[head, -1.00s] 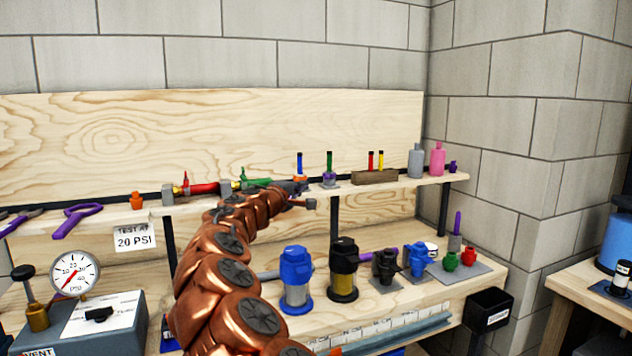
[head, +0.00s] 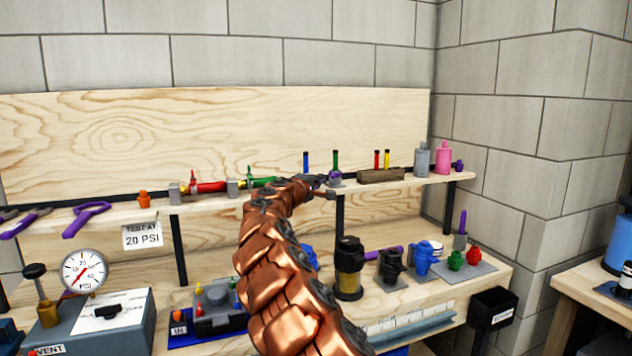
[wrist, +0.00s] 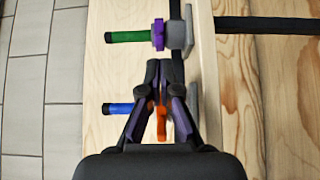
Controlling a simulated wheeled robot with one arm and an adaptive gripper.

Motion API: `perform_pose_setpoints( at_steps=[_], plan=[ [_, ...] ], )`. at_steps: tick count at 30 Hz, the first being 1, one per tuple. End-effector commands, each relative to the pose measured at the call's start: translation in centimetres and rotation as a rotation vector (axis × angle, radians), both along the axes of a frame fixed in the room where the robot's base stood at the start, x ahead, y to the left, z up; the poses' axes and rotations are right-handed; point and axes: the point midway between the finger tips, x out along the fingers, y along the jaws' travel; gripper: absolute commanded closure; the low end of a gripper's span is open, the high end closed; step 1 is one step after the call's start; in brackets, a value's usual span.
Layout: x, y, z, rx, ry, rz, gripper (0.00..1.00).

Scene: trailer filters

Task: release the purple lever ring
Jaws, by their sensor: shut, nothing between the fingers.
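The purple lever ring (wrist: 158,34) is around the base of a green handle (wrist: 128,37), beside a grey body (wrist: 175,36). In the head view the purple ring (head: 335,176) is on the shelf below the green handle (head: 336,159). My gripper (wrist: 165,66) is shut and empty, its tips just below the ring in the wrist view and seemingly apart from it. In the head view my gripper (head: 324,188) is at the shelf's front edge, partly hidden by my arm. An orange ring (wrist: 161,118) by the blue handle (wrist: 118,108) shows between the finger linkages.
The shelf (head: 405,182) also carries a wooden block (head: 380,175) with red and yellow handles, a grey bottle (head: 421,160) and a pink bottle (head: 442,158). A green-handled valve (head: 264,183) is left of my gripper. Filters such as the black one (head: 348,268) stand below.

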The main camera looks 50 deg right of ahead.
Motion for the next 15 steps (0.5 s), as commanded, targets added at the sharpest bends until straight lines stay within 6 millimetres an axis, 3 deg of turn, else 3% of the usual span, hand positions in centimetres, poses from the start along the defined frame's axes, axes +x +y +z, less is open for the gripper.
perform_pose_setpoints(
  at_steps=[15],
  plan=[
    [0.3,-2.3,0.1,0.0,-0.001,-0.001,1.0]
  ],
)
